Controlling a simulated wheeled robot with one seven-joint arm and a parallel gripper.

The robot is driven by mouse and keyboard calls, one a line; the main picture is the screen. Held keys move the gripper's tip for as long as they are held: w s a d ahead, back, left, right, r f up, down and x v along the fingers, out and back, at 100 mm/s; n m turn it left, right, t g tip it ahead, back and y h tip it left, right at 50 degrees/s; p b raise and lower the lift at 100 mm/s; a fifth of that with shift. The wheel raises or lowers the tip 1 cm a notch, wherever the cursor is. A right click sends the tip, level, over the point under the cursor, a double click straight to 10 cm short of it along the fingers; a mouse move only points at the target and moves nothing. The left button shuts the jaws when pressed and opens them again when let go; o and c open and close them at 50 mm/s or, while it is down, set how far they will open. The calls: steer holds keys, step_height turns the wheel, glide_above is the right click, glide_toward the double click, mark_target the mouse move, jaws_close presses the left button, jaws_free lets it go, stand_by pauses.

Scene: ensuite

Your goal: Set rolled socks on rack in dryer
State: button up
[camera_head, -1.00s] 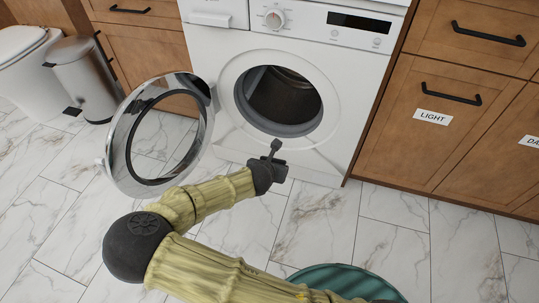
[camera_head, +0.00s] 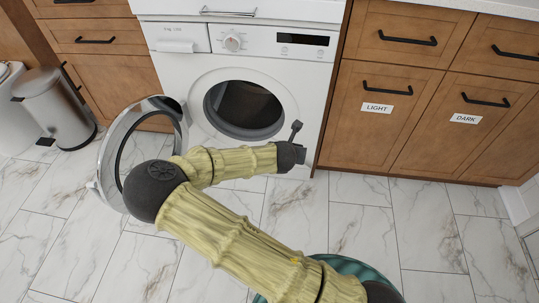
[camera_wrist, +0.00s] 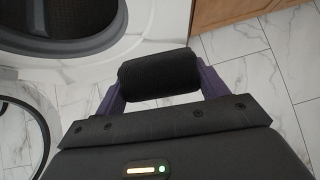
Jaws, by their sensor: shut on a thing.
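The dryer (camera_head: 310,75) is a white front-loading machine with its round door (camera_head: 105,150) swung open to the left. Its dark drum opening (camera_head: 243,106) faces me, and no rack can be made out inside. In the wrist view, my gripper (camera_wrist: 160,82) is shut on black rolled socks (camera_wrist: 158,74), held crosswise between the fingers. In the head view, my gripper is mostly hidden behind my wrist, low and right of the drum opening. The wrist view shows the dryer opening (camera_wrist: 60,25) at the upper left, apart from the socks.
Wooden cabinets with LIGHT (camera_head: 387,107) and DARK (camera_head: 466,118) labels stand right of the dryer. A metal bin (camera_head: 58,105) stands at the left. The open door lies left of my arm. The marble floor (camera_head: 380,225) at the right is clear.

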steer(key=w+d+r+m+h+p, duration=0.1)
steer(key=d+r+p, duration=0.5)
steer(key=d+r, duration=0.3)
steer(key=d, duration=0.3)
steer(key=shift+d+r, duration=0.2)
steer(key=shift+d, duration=0.15)
steer(key=shift+w, duration=0.1)
